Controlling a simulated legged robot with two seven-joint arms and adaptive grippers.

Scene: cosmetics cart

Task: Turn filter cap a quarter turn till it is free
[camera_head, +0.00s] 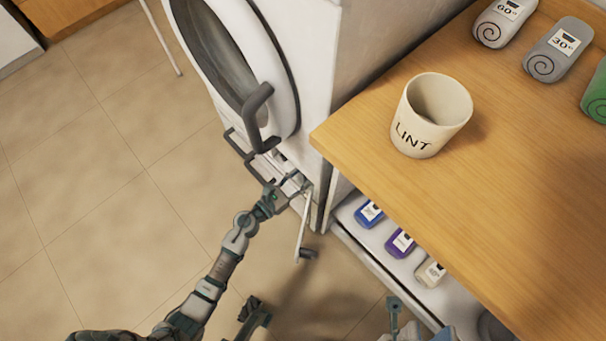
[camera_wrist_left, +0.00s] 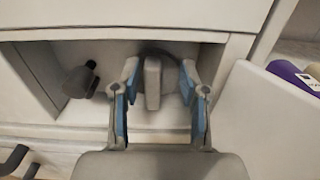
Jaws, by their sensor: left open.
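The filter cap (camera_wrist_left: 152,85) sits in a recess low on the white washer front. Its pale upright grip stands between the two blue-padded fingers of my left gripper (camera_wrist_left: 157,90), which is open, with a gap on each side of the grip. A dark round rim shows behind the cap's upper part. In the head view my left gripper (camera_head: 268,203) reaches to the washer's lower front, and the cap is hidden there. My right gripper (camera_head: 398,316) shows only partly at the bottom edge; its jaw opening is unclear.
A dark knobbed part (camera_wrist_left: 80,80) sits left of the cap in the recess. An open flap (camera_head: 303,225) stands out right of my left gripper. The washer door (camera_head: 225,50) hangs above. A wooden counter (camera_head: 480,210) bears a LINT cup (camera_head: 418,138); bottles (camera_head: 400,243) stand beneath.

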